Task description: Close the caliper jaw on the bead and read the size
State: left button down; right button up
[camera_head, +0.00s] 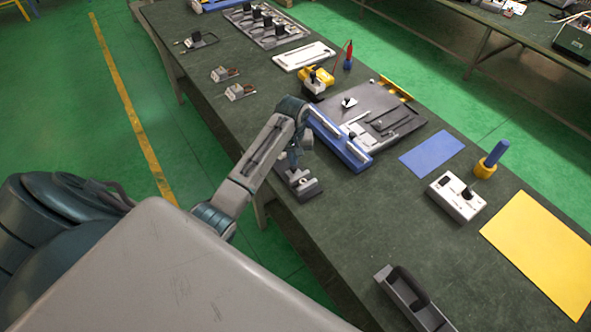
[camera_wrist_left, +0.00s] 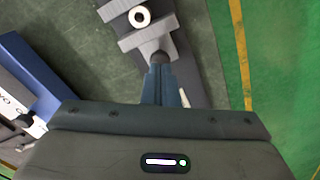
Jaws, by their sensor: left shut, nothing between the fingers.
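The caliper (camera_wrist_left: 190,62) is a grey bar at the table's near edge; it also shows in the head view (camera_head: 306,190), partly behind my left arm. In the left wrist view a white ring-shaped bead (camera_wrist_left: 139,16) sits between the outer jaw block (camera_wrist_left: 112,9) and the sliding jaw block (camera_wrist_left: 146,38). Whether the sliding block touches the bead is hard to tell. No size reading is legible.
A blue-edged grey board (camera_head: 385,112) lies just beyond the caliper. A blue sheet (camera_head: 432,154), a white switch box (camera_head: 456,198), a yellow sheet (camera_head: 545,250) and a grey holder (camera_head: 410,300) lie to the right. Bare table lies between the caliper and the holder.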

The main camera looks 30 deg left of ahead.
aim_at(294, 168)
pick_arm(q)
jog(key=shift+f, duration=0.75)
jog(key=shift+s+d, duration=0.15)
jog(key=shift+d, duration=0.1)
dwell(0.5)
dwell(0.5)
jog(key=shift+r+p, duration=0.5)
jog(key=shift+r, duration=3.05)
jog(key=shift+f, duration=0.1)
